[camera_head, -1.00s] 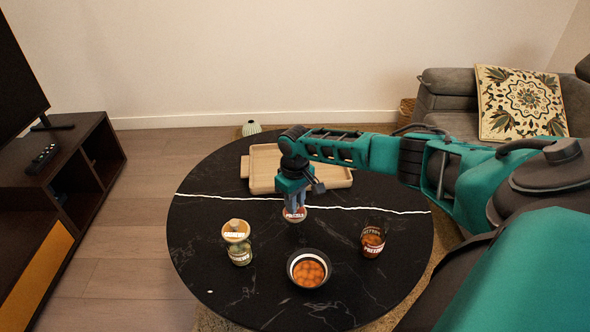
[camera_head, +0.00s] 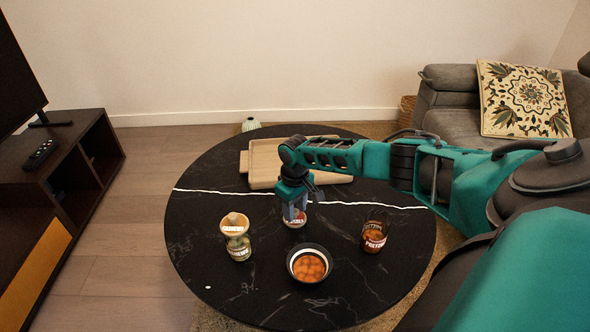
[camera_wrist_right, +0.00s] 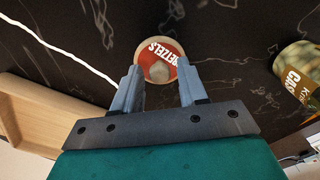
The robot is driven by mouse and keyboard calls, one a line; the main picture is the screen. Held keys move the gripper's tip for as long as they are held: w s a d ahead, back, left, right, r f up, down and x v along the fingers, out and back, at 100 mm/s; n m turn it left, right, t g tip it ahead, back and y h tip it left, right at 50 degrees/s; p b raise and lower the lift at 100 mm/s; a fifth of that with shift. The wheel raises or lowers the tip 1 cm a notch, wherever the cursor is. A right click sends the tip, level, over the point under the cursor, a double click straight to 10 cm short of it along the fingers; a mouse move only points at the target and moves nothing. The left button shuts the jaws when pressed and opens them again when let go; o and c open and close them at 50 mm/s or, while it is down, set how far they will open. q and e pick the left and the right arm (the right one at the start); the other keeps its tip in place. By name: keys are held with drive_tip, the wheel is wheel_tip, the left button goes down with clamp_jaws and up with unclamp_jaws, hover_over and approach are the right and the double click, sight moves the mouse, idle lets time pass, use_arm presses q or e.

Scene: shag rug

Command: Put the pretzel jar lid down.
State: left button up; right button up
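The pretzel jar lid (camera_head: 295,222) is on the black table, just under my right gripper (camera_head: 294,210). In the right wrist view the lid (camera_wrist_right: 160,50) is round, with a tan rim, a red top marked PRETZELS and a pale knob. The fingers of my right gripper (camera_wrist_right: 160,78) stand apart on either side of the knob, with gaps visible. The gripper partly hides the lid in the head view. The glass pretzel jar (camera_head: 374,234) stands without a lid to the right. My left gripper is not in view.
A lidded cashew jar (camera_head: 236,244) stands left of the lid. A bowl of orange-brown food (camera_head: 308,264) is in front of it. A wooden tray (camera_head: 262,165) lies behind. The table's front left is clear.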

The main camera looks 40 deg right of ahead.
sight(295, 211)
drive_tip(key=shift+o, duration=0.5)
drive_tip(key=shift+r, duration=0.2)
wheel_tip(295, 211, up, 6)
drive_tip(key=p, duration=0.3)
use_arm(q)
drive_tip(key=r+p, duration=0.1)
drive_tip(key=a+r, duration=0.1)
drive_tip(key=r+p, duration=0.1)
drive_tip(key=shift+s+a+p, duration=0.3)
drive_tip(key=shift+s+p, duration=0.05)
use_arm(e)
wheel_tip(295, 211, up, 6)
